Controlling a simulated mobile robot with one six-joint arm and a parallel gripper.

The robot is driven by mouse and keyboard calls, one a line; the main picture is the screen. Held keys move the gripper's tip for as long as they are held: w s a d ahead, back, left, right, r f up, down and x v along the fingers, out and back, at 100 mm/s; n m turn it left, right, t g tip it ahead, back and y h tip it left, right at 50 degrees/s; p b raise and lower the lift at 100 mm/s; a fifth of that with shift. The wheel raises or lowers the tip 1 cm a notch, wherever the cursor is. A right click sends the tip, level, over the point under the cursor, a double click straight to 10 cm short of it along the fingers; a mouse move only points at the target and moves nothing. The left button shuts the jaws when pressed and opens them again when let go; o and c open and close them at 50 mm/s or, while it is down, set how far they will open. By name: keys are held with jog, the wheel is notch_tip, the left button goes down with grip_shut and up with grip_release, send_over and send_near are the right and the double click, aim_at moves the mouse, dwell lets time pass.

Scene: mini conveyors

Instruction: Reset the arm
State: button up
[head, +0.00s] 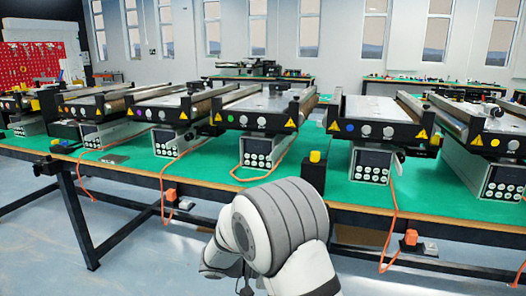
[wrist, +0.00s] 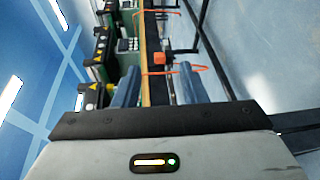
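My arm (head: 280,225), white and grey, is bent in front of the table at the bottom middle of the head view. Its gripper end is not clearly seen there. In the wrist view my gripper (wrist: 158,88) shows two blue-grey fingers standing apart beyond the dark wrist edge. Nothing is held between them; the table edge and an orange box (wrist: 158,58) show in the background through the gap.
A green-topped table (head: 210,170) carries several mini conveyors (head: 262,108) with control boxes. A yellow button box (head: 315,157) sits near its front edge. Orange cables (head: 392,215) hang down to boxes below. The floor (head: 130,255) at the front left is clear.

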jog(key=s+d+r+g+y+p, duration=0.3)
jog(key=s+d+r+y+p, duration=0.5)
jog(key=s+r+p, duration=0.4)
jog(key=s+a+r+m+t+y+p, duration=0.1)
jog(key=s+r+t+y+p, duration=0.4)
jog(key=r+p, duration=0.6)
notch_tip(320, 180, up, 4)
jog(key=s+a+y, duration=0.1)
jog(key=s+y, duration=0.1)
jog(key=y, duration=0.1)
jog(key=shift+f+y, duration=0.25)
jog(key=shift+y, duration=0.15)
